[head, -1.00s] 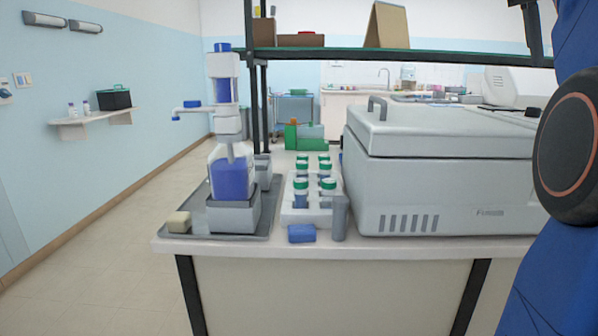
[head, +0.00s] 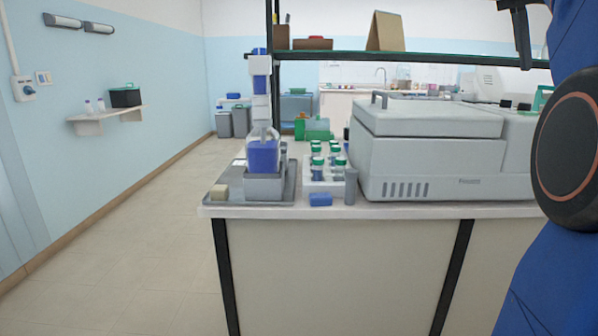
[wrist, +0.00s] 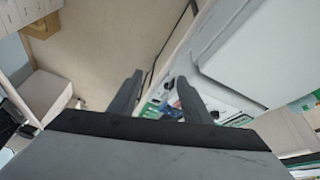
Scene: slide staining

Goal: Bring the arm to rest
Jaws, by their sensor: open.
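My arm (head: 575,60) shows at the right edge of the head view, raised, in blue with a dark round joint. Part of it is cut off by the frame. My gripper (wrist: 156,85) shows in the wrist view with its two grey fingers apart and nothing between them. Past the fingers lie the floor, a bench edge and a pale box-shaped surface. No contact with anything shows.
A bench (head: 330,211) carries a dispenser bottle (head: 262,155) on a grey tray (head: 222,200), a rack of green-capped bottles (head: 325,187), a blue block (head: 320,199) and a large grey machine (head: 430,150). A shelf (head: 420,57) spans above. Floor (head: 130,260) at left is clear.

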